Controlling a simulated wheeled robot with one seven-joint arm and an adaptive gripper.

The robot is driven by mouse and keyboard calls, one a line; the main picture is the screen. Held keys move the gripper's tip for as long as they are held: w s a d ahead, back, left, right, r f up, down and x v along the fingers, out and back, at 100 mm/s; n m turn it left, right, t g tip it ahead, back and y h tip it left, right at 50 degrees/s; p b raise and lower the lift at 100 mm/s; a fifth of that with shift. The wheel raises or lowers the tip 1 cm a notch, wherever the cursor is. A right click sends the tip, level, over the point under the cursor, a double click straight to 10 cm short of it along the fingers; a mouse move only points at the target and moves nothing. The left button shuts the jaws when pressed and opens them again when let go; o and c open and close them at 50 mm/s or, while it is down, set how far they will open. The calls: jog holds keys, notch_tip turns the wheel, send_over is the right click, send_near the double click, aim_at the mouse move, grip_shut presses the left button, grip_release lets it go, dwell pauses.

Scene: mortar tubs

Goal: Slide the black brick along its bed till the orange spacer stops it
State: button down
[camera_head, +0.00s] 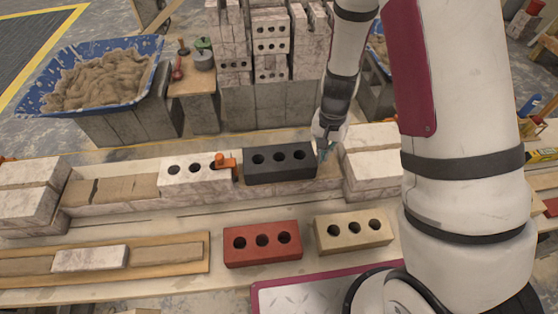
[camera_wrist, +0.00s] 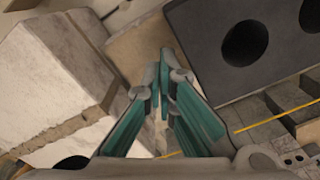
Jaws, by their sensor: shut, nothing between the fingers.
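The black brick (camera_head: 280,163) lies on the mortar bed of the low wall, three holes upward. It also shows at the upper right of the wrist view (camera_wrist: 225,75). The orange spacer (camera_head: 226,162) sits at the right end of the white three-holed brick (camera_head: 190,175). A narrow gap shows between the spacer and the black brick. My gripper (camera_head: 323,150) is at the right end of the black brick, pointing down, with its teal fingers (camera_wrist: 164,75) shut and empty. I cannot tell whether the fingers touch the brick.
White stacked blocks (camera_head: 372,160) stand just right of my gripper. A red brick (camera_head: 262,243) and a tan brick (camera_head: 353,231) lie in front of the wall. A blue mortar tub (camera_head: 150,75) and a tall brick stack (camera_head: 270,45) stand behind.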

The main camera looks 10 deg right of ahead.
aim_at(314, 158)
jog(key=shift+f+b, duration=0.85)
jog(key=shift+f, duration=0.45)
jog(key=shift+r+p, duration=0.4)
jog(key=shift+r, duration=0.05)
jog(key=shift+a+p, duration=0.3)
jog(key=shift+a, duration=1.15)
dwell(0.4)
jog(key=shift+d, duration=0.1)
jog(key=shift+d, duration=0.7)
notch_tip(314, 158, up, 9)
jog(key=p, duration=0.6)
dwell(0.8)
